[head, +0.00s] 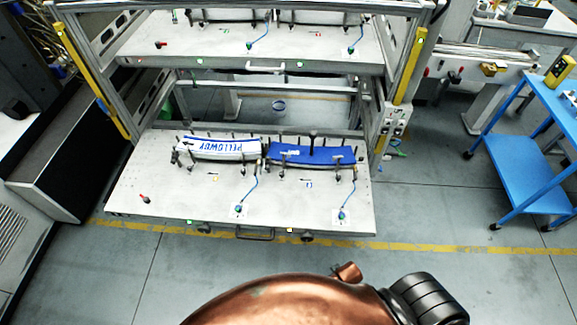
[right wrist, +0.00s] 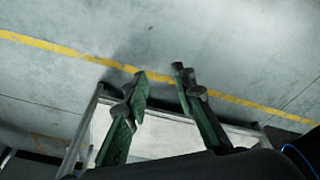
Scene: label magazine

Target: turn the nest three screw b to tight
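The pulled-out lower shelf (head: 170,205) carries two curved nests side by side. The left nest holds a white piece with blue lettering (head: 225,149); the right one holds a blue piece (head: 300,155). Several small dark screws and clamps stand around both, with a taller black knob (head: 313,136) at the blue piece. The markings are too small to tell which is nest three or screw b. My right gripper (right wrist: 160,76) is open and empty in the right wrist view, over floor and a pale panel. My left gripper is in neither view.
An upper shelf (head: 215,45) of the metal rack overhangs behind the lower one. Blue cables with green-blue ends (head: 240,208) lie on the lower shelf. A blue cart (head: 527,190) stands at the right.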

